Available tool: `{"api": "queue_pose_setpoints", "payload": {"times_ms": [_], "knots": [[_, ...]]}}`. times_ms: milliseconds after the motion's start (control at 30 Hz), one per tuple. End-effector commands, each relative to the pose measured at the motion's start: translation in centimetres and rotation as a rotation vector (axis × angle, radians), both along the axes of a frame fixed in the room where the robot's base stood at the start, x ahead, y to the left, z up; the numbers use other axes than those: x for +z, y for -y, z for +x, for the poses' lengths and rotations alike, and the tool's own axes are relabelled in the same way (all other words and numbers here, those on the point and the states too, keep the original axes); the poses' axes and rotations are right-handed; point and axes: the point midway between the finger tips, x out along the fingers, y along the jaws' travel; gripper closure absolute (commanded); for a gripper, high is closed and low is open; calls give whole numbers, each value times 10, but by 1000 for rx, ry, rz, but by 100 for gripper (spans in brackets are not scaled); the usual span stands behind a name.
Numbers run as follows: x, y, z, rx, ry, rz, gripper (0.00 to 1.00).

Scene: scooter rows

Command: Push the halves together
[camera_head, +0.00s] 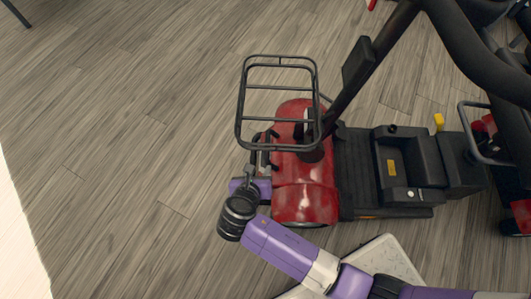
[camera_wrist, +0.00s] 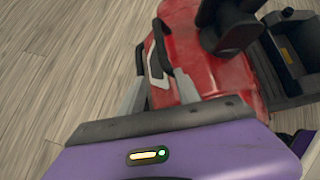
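A scooter stands right of centre in the head view. Its red front body (camera_head: 305,185) carries a black wire basket (camera_head: 278,87), and a black deck (camera_head: 358,165) with a battery-like block (camera_head: 405,165) runs to the right. I cannot tell where the halves meet, or whether a gap lies between them. My gripper (camera_head: 251,172) is at the front left of the red body, beside black loop-shaped bars. In the wrist view my gripper (camera_wrist: 158,88) shows two grey fingers apart, with the red body (camera_wrist: 205,65) beyond and a black loop handle (camera_wrist: 154,50) near their tips. Contact is unclear.
A yellow tab (camera_head: 439,121) shows near the rear. Another red scooter (camera_head: 520,210) stands close at the right edge. The black steering column (camera_head: 355,85) leans over the deck. Wood floor (camera_head: 110,130) is clear at left.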

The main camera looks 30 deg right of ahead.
Motion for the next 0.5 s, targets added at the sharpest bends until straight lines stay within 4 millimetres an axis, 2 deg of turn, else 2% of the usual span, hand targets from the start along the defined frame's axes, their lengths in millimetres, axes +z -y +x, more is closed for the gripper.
{"api": "queue_pose_setpoints", "payload": {"times_ms": [233, 333, 500], "knots": [[-3, 33, 39, -4, 4, 3, 60], [-18, 41, 47, -1, 0, 1, 60], [-30, 50, 59, 0, 1, 2, 60]]}}
